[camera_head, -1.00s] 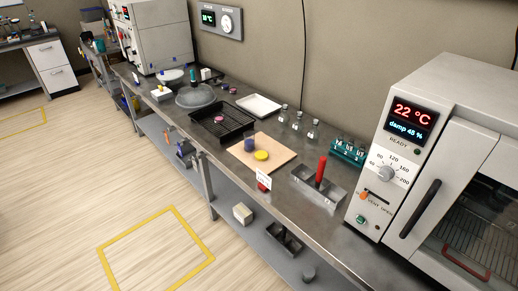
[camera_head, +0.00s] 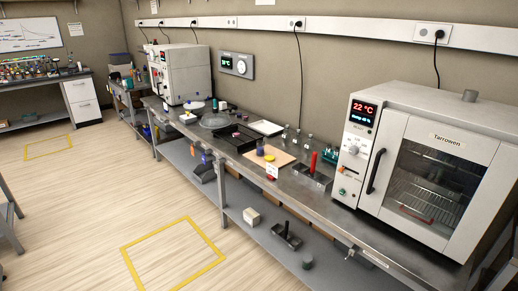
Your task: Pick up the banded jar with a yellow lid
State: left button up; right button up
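A small round yellow-topped item (camera_head: 269,158) sits on a light wooden board (camera_head: 282,161) on the long bench. It may be the yellow lid of a jar, but it is too small to tell, and no bands can be made out. A small dark purple item (camera_head: 260,150) stands beside it on the same board. Neither of my grippers is in view.
The bench (camera_head: 310,194) also holds a black rack (camera_head: 231,139), a white tray (camera_head: 266,127), a metal holder with a red upright piece (camera_head: 313,162), small flasks and a large oven (camera_head: 425,170). A far-left bench (camera_head: 42,88) carries many small containers. Open floor lies left.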

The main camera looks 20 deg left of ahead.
aim_at(260, 145)
jog(key=u, duration=0.85)
jog(key=i, duration=1.45)
jog(key=z, duration=0.3)
